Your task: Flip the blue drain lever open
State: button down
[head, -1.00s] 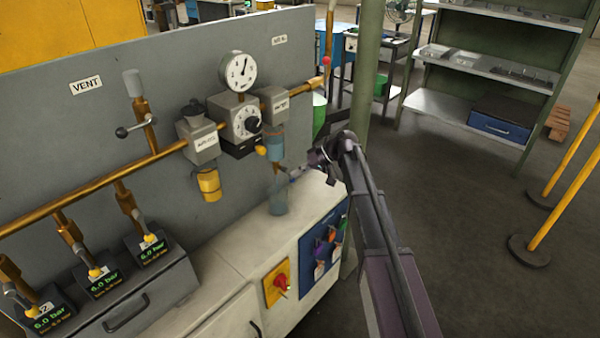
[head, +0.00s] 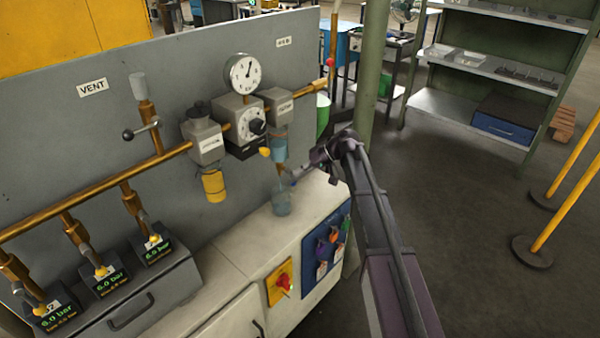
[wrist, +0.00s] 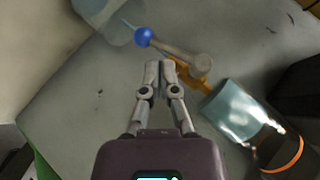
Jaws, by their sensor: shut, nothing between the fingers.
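The blue drain lever shows in the wrist view as a grey rod with a blue ball end (wrist: 144,36). Its rod runs right to a round grey pivot on a brass fitting (wrist: 194,82), beside the clear bluish bowl (wrist: 240,112). In the head view this bowl (head: 278,149) hangs under the right-hand unit on the pipe; the blue ball (head: 293,182) is small and partly hidden by my gripper (head: 298,174). My gripper also shows in the wrist view (wrist: 160,66), shut and empty. Its fingertips are close beside the rod, between ball and pivot; contact cannot be told.
A clear cup (head: 282,203) stands on the cabinet top below the lever. A pressure gauge (head: 243,72), a yellow-bowled filter (head: 213,184) and a brass pipe (head: 95,201) line the grey panel. A green post (head: 373,75) stands behind my arm.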

dwell(0.4)
jog(key=w+d+r+p, duration=0.3)
jog(key=w+d, duration=0.3)
jog(key=d, duration=0.5)
jog(key=shift+w, duration=0.2)
dwell(0.3)
jog(key=s+d+f+m+t+h+p, duration=0.1)
jog(key=s+d+h, duration=0.4)
jog(key=s, duration=1)
jog(key=s+d+f+m+h+p, duration=0.2)
jog(key=s+d+m+h, duration=0.3)
jog(key=s, duration=1.1)
jog(key=d+f+m, duration=0.1)
jog(key=d, duration=0.1)
jog(key=shift+d+t+h+p, duration=0.3)
jog(key=shift+t+h, duration=0.1)
